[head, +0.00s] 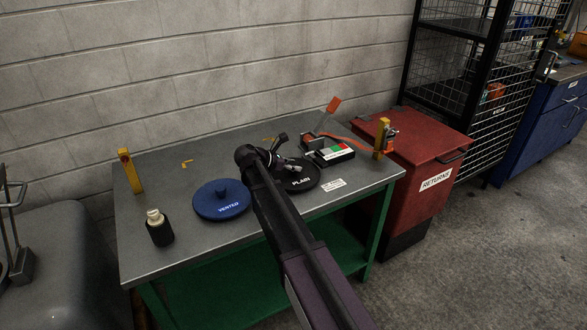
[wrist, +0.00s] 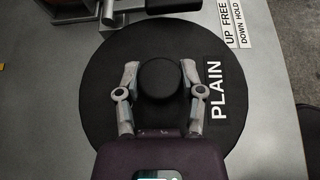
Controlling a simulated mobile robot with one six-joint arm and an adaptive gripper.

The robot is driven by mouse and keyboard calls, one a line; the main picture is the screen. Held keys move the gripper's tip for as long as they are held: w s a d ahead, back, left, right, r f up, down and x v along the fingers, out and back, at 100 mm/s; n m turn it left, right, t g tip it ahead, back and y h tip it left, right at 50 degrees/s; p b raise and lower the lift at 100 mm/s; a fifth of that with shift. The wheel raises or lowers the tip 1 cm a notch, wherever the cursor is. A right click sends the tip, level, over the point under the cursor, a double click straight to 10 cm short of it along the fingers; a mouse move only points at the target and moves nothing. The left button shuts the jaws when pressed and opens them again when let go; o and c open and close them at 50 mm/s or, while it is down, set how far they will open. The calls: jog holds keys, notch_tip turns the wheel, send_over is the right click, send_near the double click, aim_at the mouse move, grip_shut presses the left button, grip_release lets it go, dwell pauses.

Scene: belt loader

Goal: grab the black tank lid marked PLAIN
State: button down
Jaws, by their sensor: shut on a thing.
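The black round lid marked PLAIN (head: 302,183) lies on the grey table, partly hidden behind my arm in the head view. In the wrist view the black lid (wrist: 105,72) fills the middle, with white PLAIN lettering on its right side and a round knob (wrist: 160,78) at its centre. My gripper (wrist: 160,82) has one finger on each side of the knob and is shut on it. In the head view my gripper (head: 283,165) is at the lid, its fingers small and partly hidden.
A blue lid marked VENTED (head: 222,205) lies left of my arm. A black bottle (head: 159,230) stands at the front left. A box with red and green marks (head: 333,155) and a yellow post (head: 381,138) stand right. A red RETURNS bin (head: 425,165) adjoins the table.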

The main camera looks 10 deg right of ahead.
jog(key=shift+s+a+r+p, duration=0.1)
jog(key=shift+a+r+p, duration=0.35)
jog(key=shift+r+p, duration=0.15)
jog(key=p+v, duration=0.6)
jog(key=v, duration=0.8)
jog(key=shift+a+p, duration=0.3)
jog(key=shift+a, duration=0.1)
